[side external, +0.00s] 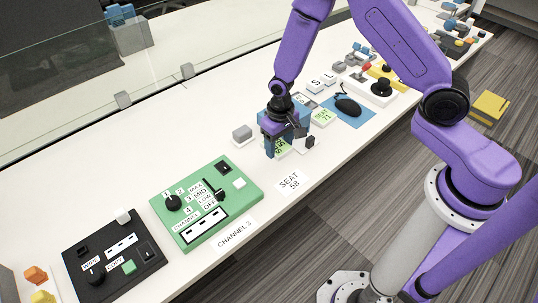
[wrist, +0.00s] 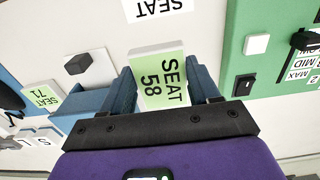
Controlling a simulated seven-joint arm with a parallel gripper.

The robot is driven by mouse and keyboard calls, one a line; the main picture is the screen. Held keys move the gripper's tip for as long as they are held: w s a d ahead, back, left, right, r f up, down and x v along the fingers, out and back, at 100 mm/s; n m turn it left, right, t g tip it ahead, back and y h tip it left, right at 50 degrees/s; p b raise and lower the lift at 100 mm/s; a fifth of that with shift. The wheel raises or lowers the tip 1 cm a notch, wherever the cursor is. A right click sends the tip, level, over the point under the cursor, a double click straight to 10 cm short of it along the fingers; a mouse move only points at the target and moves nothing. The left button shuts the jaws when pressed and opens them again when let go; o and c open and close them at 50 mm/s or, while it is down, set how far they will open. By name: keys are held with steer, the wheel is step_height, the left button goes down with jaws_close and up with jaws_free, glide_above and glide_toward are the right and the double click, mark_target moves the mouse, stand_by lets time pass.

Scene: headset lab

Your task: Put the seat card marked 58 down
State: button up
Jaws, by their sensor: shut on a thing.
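The seat card marked 58 (wrist: 162,82) is a green-faced white block between the two blue fingers of my gripper (wrist: 163,92) in the wrist view. My gripper is shut on it. In the side external view my gripper (side external: 279,145) points down over the table and partly hides the card (side external: 284,147). I cannot tell whether the card touches the table. A white label printed SEAT 58 (side external: 290,181) lies flat on the table in front of the gripper. Part of that label (wrist: 156,8) shows at the top of the wrist view.
A green channel panel (side external: 246,193) and a black panel (side external: 150,262) stand to the left. A card marked SEAT 71 (side external: 323,117) and a mouse (side external: 347,106) on a blue mat are to the right. A grey block (side external: 242,133) is close behind. The table's front edge is near the label.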

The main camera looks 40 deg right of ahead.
mark_target(269, 163)
steer(key=w+f, duration=0.3)
steer(key=shift+a+f, duration=0.35)
steer(key=shift+f, duration=0.05)
steer(key=shift+w+f, duration=0.2)
steer(key=shift+f, duration=1.5)
steer(key=shift+f, duration=0.15)
steer(key=o, duration=1.1)
steer(key=shift+c, duration=0.2)
step_height(269, 163, up, 12)
steer(key=shift+r, duration=0.15)
steer(key=shift+r, duration=0.1)
